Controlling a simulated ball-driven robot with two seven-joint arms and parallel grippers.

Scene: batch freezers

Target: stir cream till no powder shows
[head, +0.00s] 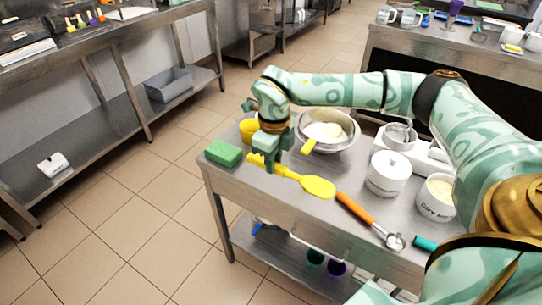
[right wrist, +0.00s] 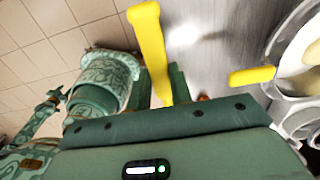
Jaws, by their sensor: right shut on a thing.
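A steel bowl (head: 352,143) stands on the steel cart, with pale cream (head: 317,131) inside and a yellow handle (head: 308,146) sticking out over its near rim. Whether powder shows in the cream is too small to tell. My right gripper (head: 268,160) is at the near left of the bowl, shut on a yellow spatula (head: 318,187) by its handle. The spatula's broad end points right, over the cart top. In the right wrist view the spatula's handle (right wrist: 150,45) runs between the fingers, and the bowl (right wrist: 275,45) is at the right edge. My left gripper is not seen.
A green sponge (head: 223,153) and a yellow container (head: 248,128) are at the cart's left. A white lidded tub (head: 387,178), a white container of pale contents (head: 437,205), a scale (head: 430,152) and an orange-handled scoop (head: 358,210) crowd the right. Floor is open at left.

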